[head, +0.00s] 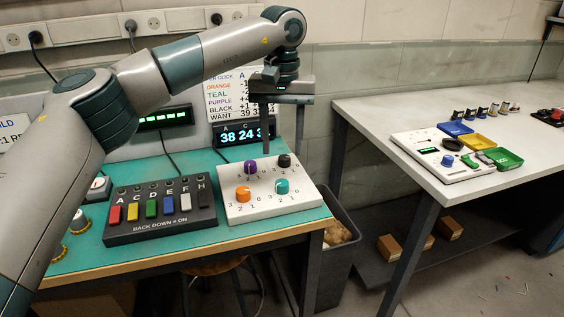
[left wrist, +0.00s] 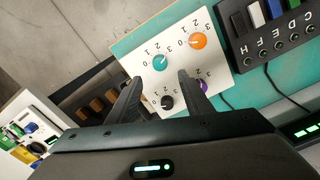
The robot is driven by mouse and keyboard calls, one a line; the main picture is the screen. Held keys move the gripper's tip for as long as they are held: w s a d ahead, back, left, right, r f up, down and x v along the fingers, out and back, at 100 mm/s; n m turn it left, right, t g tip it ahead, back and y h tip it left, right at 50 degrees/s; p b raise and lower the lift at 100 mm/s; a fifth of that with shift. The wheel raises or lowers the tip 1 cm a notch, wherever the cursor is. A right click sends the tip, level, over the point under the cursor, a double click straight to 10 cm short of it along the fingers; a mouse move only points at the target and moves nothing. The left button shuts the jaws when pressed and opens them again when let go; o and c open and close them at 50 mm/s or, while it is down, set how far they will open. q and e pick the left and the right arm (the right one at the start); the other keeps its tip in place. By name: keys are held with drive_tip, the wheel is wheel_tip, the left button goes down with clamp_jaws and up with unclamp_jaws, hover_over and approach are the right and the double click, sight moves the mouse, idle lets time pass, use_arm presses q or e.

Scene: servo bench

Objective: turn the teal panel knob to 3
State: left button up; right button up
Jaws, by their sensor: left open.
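The teal knob (head: 281,187) sits on a white panel (head: 240,210) at the front right of the teal bench, with printed numbers around it. It also shows in the left wrist view (left wrist: 160,62). An orange knob (head: 243,194), a purple knob (head: 250,166) and a black knob (head: 285,161) share the panel. My left gripper (head: 282,150) is open and empty above the back of the panel, with its fingers pointing down. In the left wrist view the teal knob lies beyond the fingertips (left wrist: 158,82), apart from them. My right gripper is not in view.
A display (head: 245,134) reading "38 24 3" stands behind the panel. A black switch box (head: 160,210) with coloured levers is left of it. A grey bin (head: 342,235) stands below the bench's right edge. A second table (head: 460,120) with trays is farther right.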

use_arm(q)
wheel_tip(320, 180, up, 8)
drive_tip(key=shift+f, duration=0.25)
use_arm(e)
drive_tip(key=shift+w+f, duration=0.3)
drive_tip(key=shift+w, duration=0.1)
